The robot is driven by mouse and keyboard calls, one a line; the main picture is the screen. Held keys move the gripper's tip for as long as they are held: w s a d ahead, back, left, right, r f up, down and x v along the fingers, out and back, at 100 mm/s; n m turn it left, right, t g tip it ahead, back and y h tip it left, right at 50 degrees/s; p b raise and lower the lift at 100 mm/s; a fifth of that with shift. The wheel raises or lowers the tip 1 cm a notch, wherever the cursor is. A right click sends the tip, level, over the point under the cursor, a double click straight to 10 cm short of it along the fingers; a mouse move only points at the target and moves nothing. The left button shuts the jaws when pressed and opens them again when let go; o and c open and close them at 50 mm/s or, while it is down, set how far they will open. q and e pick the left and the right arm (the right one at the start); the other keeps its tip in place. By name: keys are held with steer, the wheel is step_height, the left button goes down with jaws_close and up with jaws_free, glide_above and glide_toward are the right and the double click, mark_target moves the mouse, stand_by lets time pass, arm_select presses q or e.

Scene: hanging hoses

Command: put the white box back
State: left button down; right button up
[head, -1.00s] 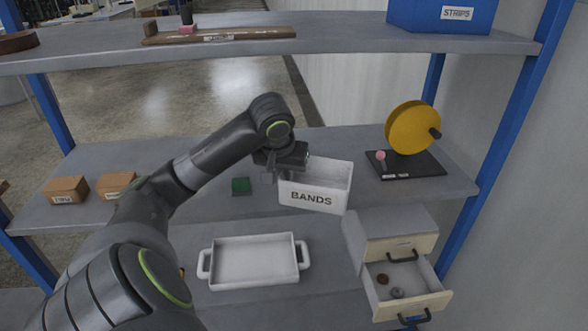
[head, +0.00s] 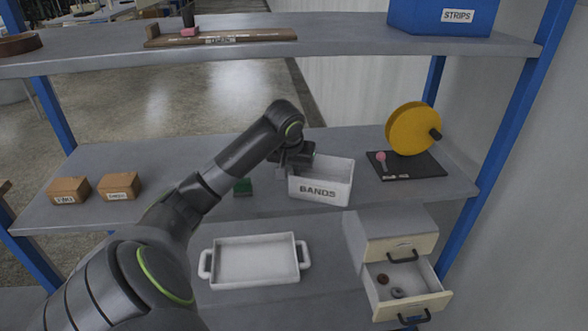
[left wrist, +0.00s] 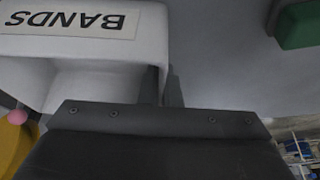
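The white box (head: 335,179), labelled BANDS, is open-topped and stands upright at the front of the middle shelf (head: 400,195). I cannot tell whether its base touches the shelf. My left gripper (head: 297,166) is at the box's left wall. In the left wrist view the box (left wrist: 70,50) fills the upper left, and the left gripper's fingers (left wrist: 162,88) are close together on either side of its wall, shut on it. The fingertips are partly hidden by the wall. My right gripper is in neither view.
A green block (head: 242,187) lies left of the box. A yellow wheel (head: 410,130) on a dark base stands to the right. Two small brown boxes (head: 69,191) sit at the left. Below are a white tray (head: 252,262) and an open drawer (head: 432,303).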

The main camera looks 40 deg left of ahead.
arm_select(q)
steer(key=c, duration=1.6)
jaws_free()
steer(key=shift+c, duration=0.2)
steer(key=v, duration=0.7)
steer(key=shift+s+d+r, duration=0.1)
steer(key=shift+r, duration=0.2)
